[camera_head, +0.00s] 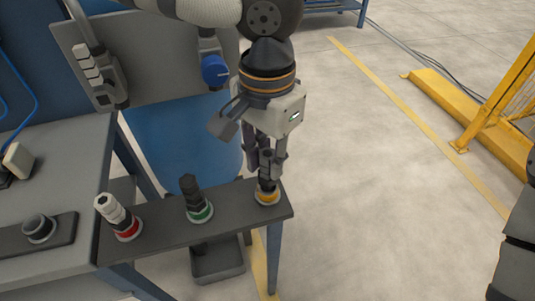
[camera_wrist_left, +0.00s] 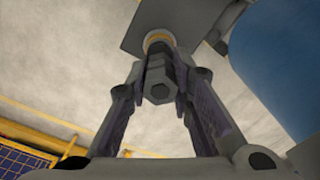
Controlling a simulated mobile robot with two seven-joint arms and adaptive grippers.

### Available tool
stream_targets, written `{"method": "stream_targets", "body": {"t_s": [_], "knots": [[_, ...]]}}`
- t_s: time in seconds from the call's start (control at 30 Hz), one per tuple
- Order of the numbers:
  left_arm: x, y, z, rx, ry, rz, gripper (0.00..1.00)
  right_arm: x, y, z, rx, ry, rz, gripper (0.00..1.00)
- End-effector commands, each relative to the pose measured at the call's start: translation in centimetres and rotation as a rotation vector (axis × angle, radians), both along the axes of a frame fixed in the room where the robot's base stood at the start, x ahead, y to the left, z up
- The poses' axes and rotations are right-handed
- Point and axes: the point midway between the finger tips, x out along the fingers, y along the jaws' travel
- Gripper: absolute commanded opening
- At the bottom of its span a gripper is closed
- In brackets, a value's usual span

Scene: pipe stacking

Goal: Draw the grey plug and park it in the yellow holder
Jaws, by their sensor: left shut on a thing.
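My left gripper (camera_head: 266,172) points down over the right end of a dark narrow shelf (camera_head: 165,222). It is shut on a dark grey plug (camera_head: 267,186), which stands upright at the yellow holder (camera_head: 268,198). Whether the plug is fully seated is hard to tell. In the left wrist view, the plug's hexagonal end (camera_wrist_left: 159,92) sits between both fingers, with the yellow-orange ring (camera_wrist_left: 159,38) beyond it.
A black plug (camera_head: 192,190) stands in a green holder (camera_head: 200,212). A pale plug (camera_head: 112,209) leans in a red holder (camera_head: 128,231). A grey round fitting (camera_head: 39,227) sits on the bench at left. A dark bin (camera_head: 217,262) is below the shelf. Open floor lies to the right.

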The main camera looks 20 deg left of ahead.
Motion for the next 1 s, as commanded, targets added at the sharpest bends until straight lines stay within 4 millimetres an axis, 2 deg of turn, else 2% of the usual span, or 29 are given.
{"method": "stream_targets", "body": {"t_s": [0.7,0.9,0.93,1.0], "knots": [[0.0,0.0,-1.8,0.000,0.001,0.000,0.00,0.0,0.0,0.0,0.000,0.002,0.000,0.40],[0.0,0.0,-1.8,0.000,0.000,0.000,0.00,0.0,0.0,0.0,0.000,0.001,0.000,0.40],[0.0,0.0,-1.8,0.000,0.000,0.000,0.23,0.0,0.0,0.0,0.000,0.001,0.000,0.40],[0.0,0.0,-1.8,0.000,0.000,0.000,0.39,0.0,0.0,0.0,0.000,0.001,0.000,0.40]]}}
